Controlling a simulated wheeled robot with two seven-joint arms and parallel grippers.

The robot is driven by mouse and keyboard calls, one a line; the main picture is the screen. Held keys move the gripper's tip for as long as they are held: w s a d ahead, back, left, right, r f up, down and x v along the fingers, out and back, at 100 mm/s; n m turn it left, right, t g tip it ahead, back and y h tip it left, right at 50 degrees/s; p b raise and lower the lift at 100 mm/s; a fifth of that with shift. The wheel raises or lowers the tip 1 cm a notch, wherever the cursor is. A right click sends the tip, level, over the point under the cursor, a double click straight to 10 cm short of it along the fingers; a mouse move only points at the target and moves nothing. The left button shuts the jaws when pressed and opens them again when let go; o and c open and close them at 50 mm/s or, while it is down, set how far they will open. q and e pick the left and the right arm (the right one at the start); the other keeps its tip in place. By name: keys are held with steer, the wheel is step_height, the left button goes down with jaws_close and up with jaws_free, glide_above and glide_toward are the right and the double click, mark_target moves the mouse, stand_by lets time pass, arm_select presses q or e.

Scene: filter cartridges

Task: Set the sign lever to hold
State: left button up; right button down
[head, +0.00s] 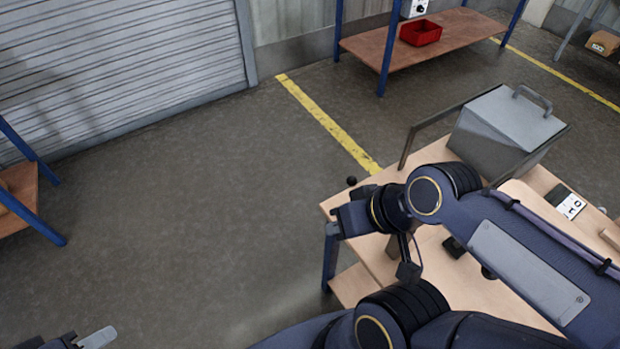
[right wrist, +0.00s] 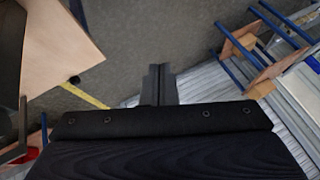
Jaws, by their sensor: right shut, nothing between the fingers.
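A small black ball knob (head: 351,181) shows at the left edge of the wooden workbench (head: 340,200), just behind my right gripper. A similar black knob (right wrist: 74,80) shows by the bench edge in the right wrist view. I cannot tell whether this is the sign lever, and no hold marking is readable. My right gripper (head: 333,228) is shut and empty at the bench's left edge, apart from the knob. Its closed fingers (right wrist: 160,84) point over the floor in the right wrist view. Part of my left gripper (head: 84,340) shows at the bottom left; its jaws are unclear.
A grey metal box (head: 510,125) with a top handle stands on the bench, beside a dark angled bar (head: 430,130). A black-and-white number block (head: 569,205) sits to the right. My right arm covers much of the bench. The floor to the left is clear.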

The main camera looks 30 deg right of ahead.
steer(key=shift+w, duration=0.1)
steer(key=w+d+f+n+g+h+p, duration=0.1)
steer(key=w+d+f+n+g+h, duration=0.15)
steer(key=w, duration=0.35)
steer(key=w+d+f+n+g+h, duration=0.1)
steer(key=w+d+n+g+h, duration=0.2)
steer(key=w, duration=0.4)
steer(key=w+d+f+n+h, duration=0.1)
steer(key=w+f+n+h, duration=0.1)
steer(key=w+f+n, duration=0.2)
steer(key=w+d+f+n+g+h+p, duration=0.1)
steer(key=w+f+n+h, duration=0.2)
steer(key=w+f, duration=0.7)
steer(key=shift+d+f+n, duration=0.35)
steer(key=shift+f+n, duration=0.15)
steer(key=shift+n, duration=0.45)
steer(key=shift+f, duration=0.1)
